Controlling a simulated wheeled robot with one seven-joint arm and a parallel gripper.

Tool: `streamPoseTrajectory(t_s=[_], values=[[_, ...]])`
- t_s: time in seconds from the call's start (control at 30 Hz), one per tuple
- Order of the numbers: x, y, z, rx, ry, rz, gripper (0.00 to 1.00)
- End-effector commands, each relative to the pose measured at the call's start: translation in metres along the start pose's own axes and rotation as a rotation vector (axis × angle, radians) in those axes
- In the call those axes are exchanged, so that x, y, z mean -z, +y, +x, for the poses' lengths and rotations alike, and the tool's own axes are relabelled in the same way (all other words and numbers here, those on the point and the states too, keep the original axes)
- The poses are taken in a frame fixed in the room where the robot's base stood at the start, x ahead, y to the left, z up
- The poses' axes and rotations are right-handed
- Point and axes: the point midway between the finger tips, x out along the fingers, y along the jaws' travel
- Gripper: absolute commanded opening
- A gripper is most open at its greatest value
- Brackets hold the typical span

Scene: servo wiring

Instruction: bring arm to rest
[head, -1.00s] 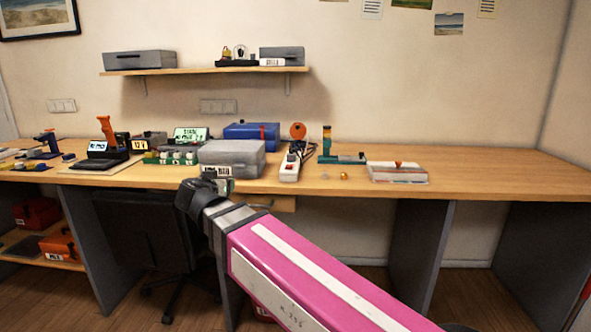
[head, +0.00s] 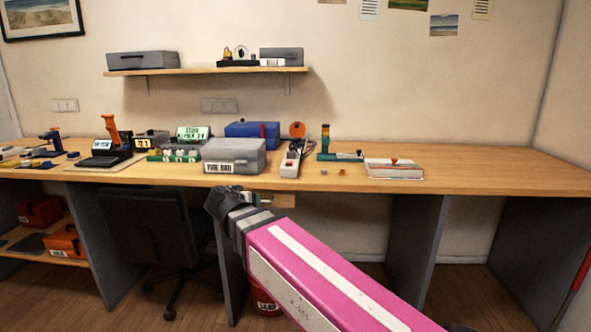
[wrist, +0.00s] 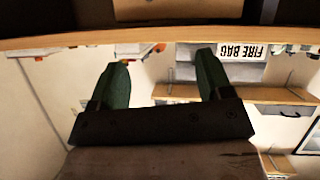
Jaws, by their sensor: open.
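My gripper (wrist: 162,58) shows in the wrist view with its two green fingers apart and nothing between them. In the head view my pink arm reaches up from the lower right, and its dark wrist hides most of the gripper; a small green part (head: 250,198) shows just past it. The gripper is in front of the front edge of the workbench (head: 480,175), below the grey case labelled "FIRE BAG" (head: 235,150).
The bench holds a blue toolbox (head: 252,134), a power strip (head: 291,163), a teal tool with an orange-topped post (head: 340,156) and a white box (head: 394,170). A dark chair (head: 150,228) and red bucket (head: 264,300) stand below. The bench's right end is clear.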

Motion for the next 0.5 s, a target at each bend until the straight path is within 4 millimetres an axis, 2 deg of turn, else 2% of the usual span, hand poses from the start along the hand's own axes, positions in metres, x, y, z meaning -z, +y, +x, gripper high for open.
streamPoseTrajectory(t_s=[0.17,0.3,0.5], values=[[-0.038,0.044,0.045,-0.054,-0.143,-0.051,0.72],[-0.079,0.087,0.08,-0.085,-0.292,-0.094,0.72],[-0.137,0.147,0.118,-0.094,-0.502,-0.134,0.72]])
